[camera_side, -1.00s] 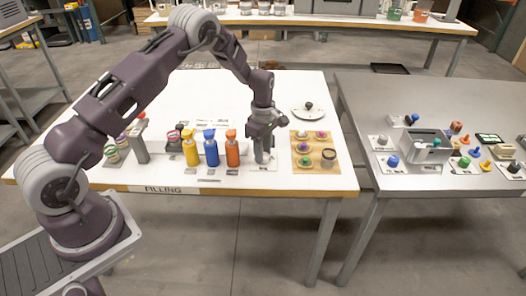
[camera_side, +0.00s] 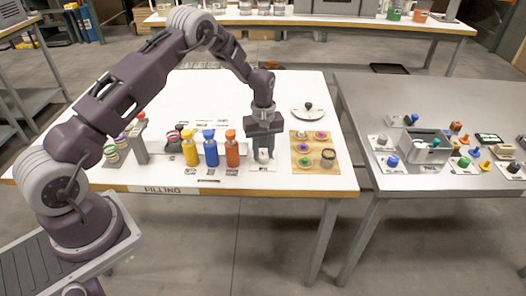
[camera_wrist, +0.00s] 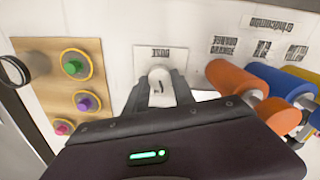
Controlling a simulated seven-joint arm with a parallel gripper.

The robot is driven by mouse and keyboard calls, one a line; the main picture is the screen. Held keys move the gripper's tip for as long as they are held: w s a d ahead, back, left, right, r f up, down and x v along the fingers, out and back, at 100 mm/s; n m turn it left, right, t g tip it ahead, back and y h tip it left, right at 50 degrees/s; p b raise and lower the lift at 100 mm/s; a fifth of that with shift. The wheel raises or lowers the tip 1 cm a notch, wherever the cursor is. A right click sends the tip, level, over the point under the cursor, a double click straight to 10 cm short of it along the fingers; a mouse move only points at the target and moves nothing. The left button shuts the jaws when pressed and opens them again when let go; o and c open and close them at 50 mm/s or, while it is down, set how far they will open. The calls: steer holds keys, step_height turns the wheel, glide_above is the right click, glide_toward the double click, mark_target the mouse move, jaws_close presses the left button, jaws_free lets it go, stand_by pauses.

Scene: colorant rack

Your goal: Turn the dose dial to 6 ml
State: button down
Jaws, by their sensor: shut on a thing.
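The dose dial (camera_wrist: 159,77) is a small pale knob on a white plate marked DOSE (camera_wrist: 160,53) in the wrist view. A dark pointer mark shows on the knob; no ml numbers are legible. My gripper (camera_wrist: 160,88) has one finger on each side of the knob and is shut on it. In the side view my gripper (camera_side: 263,148) points straight down over the dial (camera_side: 263,155), at the front of the white table. The plate (camera_side: 261,168) shows partly below the fingers.
Orange (camera_side: 232,153), blue (camera_side: 211,152) and yellow (camera_side: 190,152) bottles stand close to the left of my gripper. A wooden board (camera_side: 299,150) with coloured knobs lies close to its right. The white table's middle is clear.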

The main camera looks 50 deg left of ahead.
steer(key=m, duration=0.4)
steer(key=shift+d+m, duration=0.1)
steer(key=shift+m, duration=0.2)
steer(key=m, duration=0.3)
steer(key=shift+m, duration=0.3)
steer(key=m, duration=0.3)
steer(key=shift+m, duration=0.3)
steer(key=shift+d+m, duration=0.1)
steer(key=shift+m, duration=2.1)
steer(key=c, duration=1.1)
jaws_free()
steer(key=shift+o, duration=0.2)
